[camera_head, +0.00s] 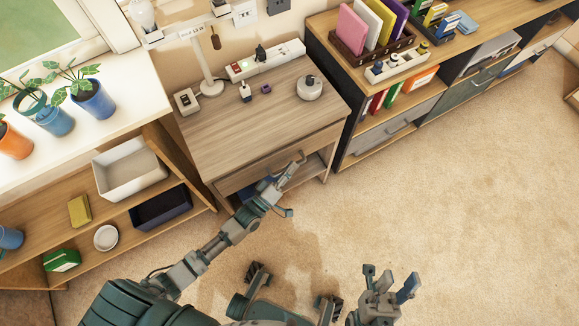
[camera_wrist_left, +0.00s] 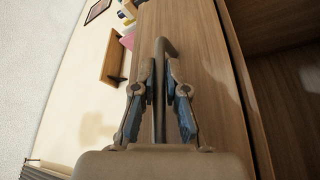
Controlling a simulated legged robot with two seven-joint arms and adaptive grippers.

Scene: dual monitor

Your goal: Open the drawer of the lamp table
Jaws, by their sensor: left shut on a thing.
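The lamp table (camera_head: 230,130) is wooden and stands against the wall, with its drawer front (camera_head: 275,160) just under the top. The drawer looks shut, or nearly so; I cannot tell if there is a small gap. My left gripper (camera_head: 288,180) is at the drawer front. In the left wrist view, its fingers close on both sides of the bar handle (camera_wrist_left: 165,47), in front of the wooden drawer face (camera_wrist_left: 205,80). My right gripper (camera_head: 388,285) is open and empty, low over the carpet, apart from the table.
A lamp (camera_head: 208,85), a power strip (camera_head: 265,60) and a round white item (camera_head: 309,88) stand on the tabletop. An open shelf with a blue item lies under the drawer. A low shelf unit (camera_head: 75,230) is at left, a cabinet (camera_head: 400,125) at right. The carpet (camera_head: 450,210) is clear.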

